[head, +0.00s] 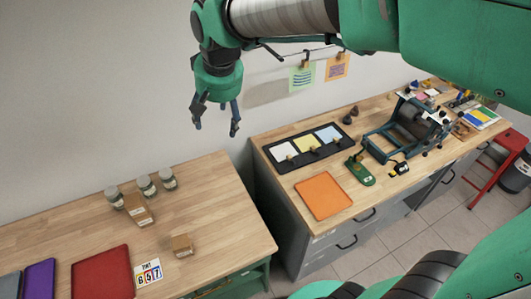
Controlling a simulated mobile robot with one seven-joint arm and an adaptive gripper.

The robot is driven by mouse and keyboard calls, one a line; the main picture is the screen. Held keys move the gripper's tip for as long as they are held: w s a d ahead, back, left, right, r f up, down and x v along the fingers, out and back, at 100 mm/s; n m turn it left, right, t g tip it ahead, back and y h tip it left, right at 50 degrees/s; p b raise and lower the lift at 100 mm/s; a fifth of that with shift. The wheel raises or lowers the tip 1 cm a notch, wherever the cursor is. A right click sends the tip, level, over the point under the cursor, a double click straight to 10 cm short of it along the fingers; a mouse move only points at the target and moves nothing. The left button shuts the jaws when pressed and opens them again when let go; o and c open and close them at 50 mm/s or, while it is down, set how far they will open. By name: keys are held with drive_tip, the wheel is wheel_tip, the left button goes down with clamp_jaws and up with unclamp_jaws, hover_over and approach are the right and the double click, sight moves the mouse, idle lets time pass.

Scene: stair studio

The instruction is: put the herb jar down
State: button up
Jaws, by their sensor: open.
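My gripper (216,126) is open and empty, pointing down in the air at the upper middle of the head view. It is above and apart from the wooden tables. Three small jars with pale lids stand upright in a row at the back of the left table (215,215): a left jar (114,198), a middle jar (147,187) and a right jar (168,181). They are too small for me to tell which one is the herb jar.
Two small cardboard boxes, one (138,211) by the jars and one (182,245) nearer, share the left table with a red tray (101,275) and a number card (148,272). The right table holds an orange mat (323,196) and a roller press (408,128). A gap separates the tables.

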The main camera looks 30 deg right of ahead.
drive_tip(key=s+d+t, duration=0.1)
drive_tip(key=s+d, duration=0.1)
drive_tip(key=s, duration=0.9)
drive_tip(key=s+d+f+n+t, duration=0.1)
drive_tip(key=s+d, duration=0.2)
drive_tip(key=s, duration=0.8)
drive_tip(key=shift+s+d, duration=0.3)
drive_tip(key=shift+d, duration=0.05)
drive_tip(key=shift+f, duration=0.1)
wheel_tip(320, 180, down, 8)
drive_tip(key=b, duration=0.8)
drive_tip(key=shift+f, duration=0.15)
